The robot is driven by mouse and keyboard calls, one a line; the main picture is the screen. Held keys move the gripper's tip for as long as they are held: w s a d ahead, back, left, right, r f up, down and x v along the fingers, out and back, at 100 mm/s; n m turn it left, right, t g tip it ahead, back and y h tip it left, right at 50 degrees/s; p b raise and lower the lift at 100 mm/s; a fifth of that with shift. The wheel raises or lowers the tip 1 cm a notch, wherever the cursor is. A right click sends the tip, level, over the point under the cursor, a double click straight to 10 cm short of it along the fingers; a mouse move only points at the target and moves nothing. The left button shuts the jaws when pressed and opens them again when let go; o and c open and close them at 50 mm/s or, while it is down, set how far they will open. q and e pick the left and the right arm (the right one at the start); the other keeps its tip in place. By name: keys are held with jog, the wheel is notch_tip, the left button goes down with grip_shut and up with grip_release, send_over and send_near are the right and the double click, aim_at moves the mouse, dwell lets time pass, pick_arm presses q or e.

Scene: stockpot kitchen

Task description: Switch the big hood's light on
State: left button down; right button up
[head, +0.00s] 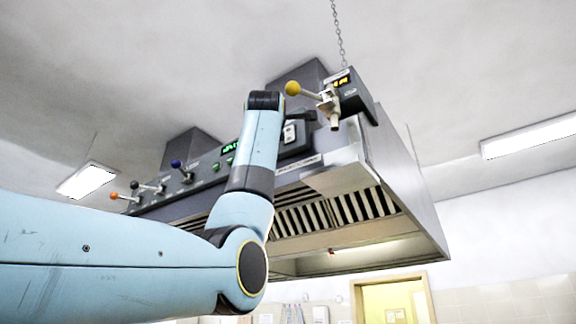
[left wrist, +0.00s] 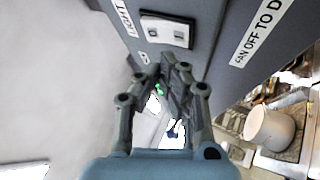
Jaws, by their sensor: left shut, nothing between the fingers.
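The big hood (head: 400,200) hangs from the ceiling with a dark control panel along its front top edge. A white light switch (head: 289,133) sits on that panel, just right of my left forearm. In the left wrist view the switch (left wrist: 167,32) is a pale plate with a dark surround, beside a label reading "LIGHT" (left wrist: 125,15). My left gripper (left wrist: 172,68) is shut and empty, its fingertips close to the switch plate; contact cannot be told. The rocker's position is unclear. My right gripper is not in view.
Several coloured-knob levers, including an orange one (head: 114,196), stand to the left. A "FAN OFF" label (left wrist: 263,32) and a white pot (left wrist: 270,128) show in the wrist view.

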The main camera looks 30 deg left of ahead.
pick_arm(q)
jog(key=s, duration=0.1)
jog(key=s+b, duration=0.1)
jog(key=s, duration=0.1)
jog(key=s+b, duration=0.1)
jog(key=shift+s+a+r, duration=0.2)
jog(key=shift+s+r, duration=0.1)
jog(key=shift+s, duration=0.1)
jog(key=shift+f, duration=0.1)
dwell(0.3)
